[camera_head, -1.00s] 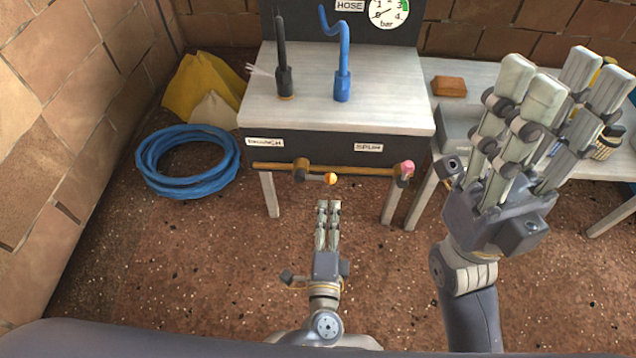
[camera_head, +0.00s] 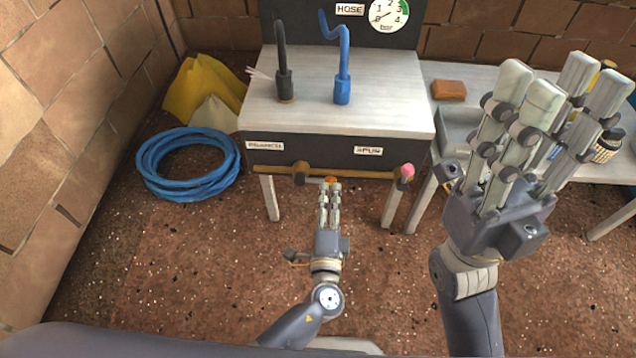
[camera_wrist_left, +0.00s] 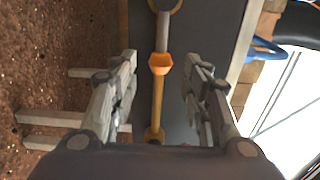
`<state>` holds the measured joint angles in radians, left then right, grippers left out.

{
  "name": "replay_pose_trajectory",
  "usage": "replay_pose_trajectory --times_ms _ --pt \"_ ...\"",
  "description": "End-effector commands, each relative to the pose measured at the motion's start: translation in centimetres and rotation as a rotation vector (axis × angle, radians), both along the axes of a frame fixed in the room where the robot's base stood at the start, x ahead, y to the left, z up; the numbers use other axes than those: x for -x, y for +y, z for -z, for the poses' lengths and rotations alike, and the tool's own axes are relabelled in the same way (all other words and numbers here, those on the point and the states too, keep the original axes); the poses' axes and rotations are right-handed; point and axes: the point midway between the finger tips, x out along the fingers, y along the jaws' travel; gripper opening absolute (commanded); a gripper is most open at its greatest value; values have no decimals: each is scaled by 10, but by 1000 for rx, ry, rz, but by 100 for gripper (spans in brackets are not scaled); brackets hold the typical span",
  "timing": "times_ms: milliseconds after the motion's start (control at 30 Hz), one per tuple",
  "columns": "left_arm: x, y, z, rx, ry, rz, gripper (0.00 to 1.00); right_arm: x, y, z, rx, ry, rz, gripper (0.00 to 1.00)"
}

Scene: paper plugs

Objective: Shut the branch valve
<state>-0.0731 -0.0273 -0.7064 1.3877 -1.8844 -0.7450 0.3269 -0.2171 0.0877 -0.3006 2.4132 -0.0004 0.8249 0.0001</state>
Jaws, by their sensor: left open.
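The branch valve (camera_head: 301,172) sits on the brass pipe under the left label, at the front of the bench. Its grey lever lies along the pipe, pointing right, and ends in an orange knob (camera_head: 330,180). My left gripper (camera_head: 330,190) is at the knob, partly covering it in the head view. In the left wrist view the orange knob (camera_wrist_left: 160,64) lies between the open fingers, with a gap on each side. My right gripper (camera_head: 560,88) is raised at the right, open and empty, far from the valve.
The spur valve's pink knob (camera_head: 407,171) is at the pipe's right end. A black hose (camera_head: 283,75) and a blue hose (camera_head: 342,75) stand on the bench (camera_head: 390,110). A pressure gauge (camera_head: 388,14) is behind. A blue hose coil (camera_head: 160,180) lies on the floor at left.

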Motion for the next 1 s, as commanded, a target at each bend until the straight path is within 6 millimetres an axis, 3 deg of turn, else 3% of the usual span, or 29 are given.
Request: replay_pose_trajectory --times_ms 700,1000 --pt "-35 0 0 1 -1 0 43 -3 1 -5 1 -39 4 40" --pt "-40 0 -1 0 0 0 43 -1 1 -10 0 -60 4 40"
